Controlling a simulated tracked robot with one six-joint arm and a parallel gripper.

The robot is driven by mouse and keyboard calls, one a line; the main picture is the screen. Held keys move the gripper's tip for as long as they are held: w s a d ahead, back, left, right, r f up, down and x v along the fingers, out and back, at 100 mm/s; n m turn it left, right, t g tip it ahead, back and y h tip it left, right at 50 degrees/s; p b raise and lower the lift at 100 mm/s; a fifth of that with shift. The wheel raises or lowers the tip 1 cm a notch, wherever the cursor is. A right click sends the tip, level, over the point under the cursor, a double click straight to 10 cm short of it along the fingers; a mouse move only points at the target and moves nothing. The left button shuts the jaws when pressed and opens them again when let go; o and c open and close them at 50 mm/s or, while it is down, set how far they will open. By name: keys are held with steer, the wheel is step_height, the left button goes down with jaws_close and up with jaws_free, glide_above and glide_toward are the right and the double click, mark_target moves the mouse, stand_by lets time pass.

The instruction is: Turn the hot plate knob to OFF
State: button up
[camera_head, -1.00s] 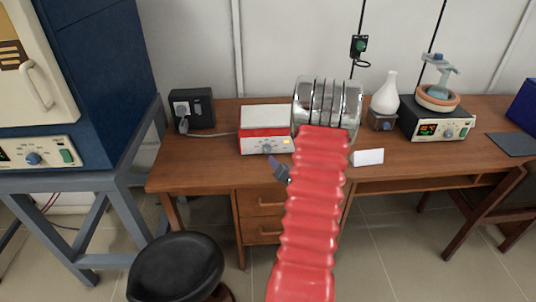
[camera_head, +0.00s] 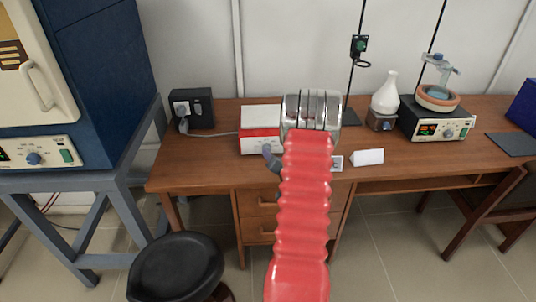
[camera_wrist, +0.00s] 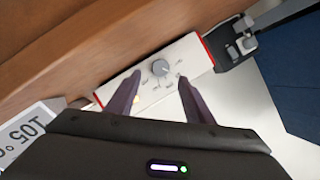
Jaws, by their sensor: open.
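The hot plate (camera_head: 258,115) is a white and red box on the wooden desk, left of my arm's silver joint, which hides its right part. In the wrist view its white front panel (camera_wrist: 196,60) shows the grey round knob (camera_wrist: 160,68) with small printed marks around it. My gripper (camera_wrist: 160,77) is open, its two dark fingers on either side of the knob in the picture and apart from each other. Whether they touch the knob or panel I cannot tell. In the head view only part of the gripper (camera_head: 269,157) shows, just in front of the hot plate.
A black socket box (camera_head: 190,108) with a grey cable stands to the left. A white card (camera_head: 368,157), a white flask (camera_head: 386,92) and a unit with a lit display (camera_head: 440,125) are to the right. A black stool (camera_head: 176,266) stands in front.

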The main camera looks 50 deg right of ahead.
steer(key=shift+x, duration=3.1)
steer(key=c, duration=1)
steer(key=shift+a+f, duration=0.1)
steer(key=shift+a, duration=0.1)
steer(key=shift+c, duration=0.2)
steer(key=shift+d, duration=0.1)
